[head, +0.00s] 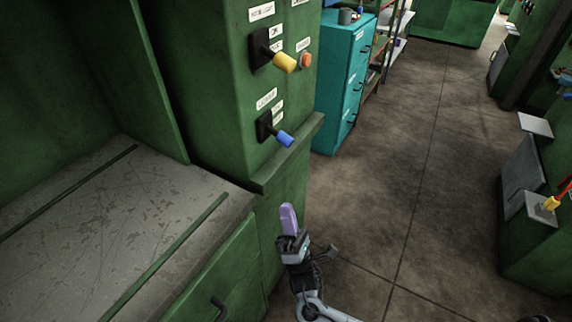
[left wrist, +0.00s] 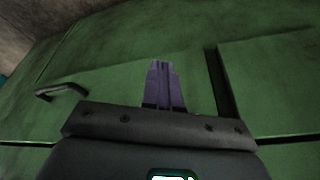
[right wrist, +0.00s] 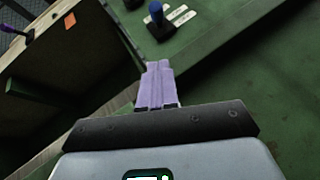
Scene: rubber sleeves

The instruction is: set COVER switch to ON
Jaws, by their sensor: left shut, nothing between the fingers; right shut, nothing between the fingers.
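A blue-handled switch (head: 284,138) on a black base stands on the green machine panel, with small white labels (head: 266,98) above it that I cannot read surely. A yellow-handled switch (head: 284,62) sits higher on the same panel, also labelled. I cannot tell by reading which one is COVER. My right gripper (head: 288,207), with purple fingers, is shut and empty, below the blue switch and apart from it. In the right wrist view the blue switch (right wrist: 156,12) lies ahead, beyond the fingertips (right wrist: 158,66). My left gripper (left wrist: 164,66) is shut and empty, facing green panels.
An orange button (head: 306,60) is beside the yellow switch. A ledge (head: 290,152) juts out below the blue switch. A worn grey worktop (head: 110,215) is at left, a teal drawer cabinet (head: 343,85) behind. Floor at right is clear up to another green machine (head: 540,240).

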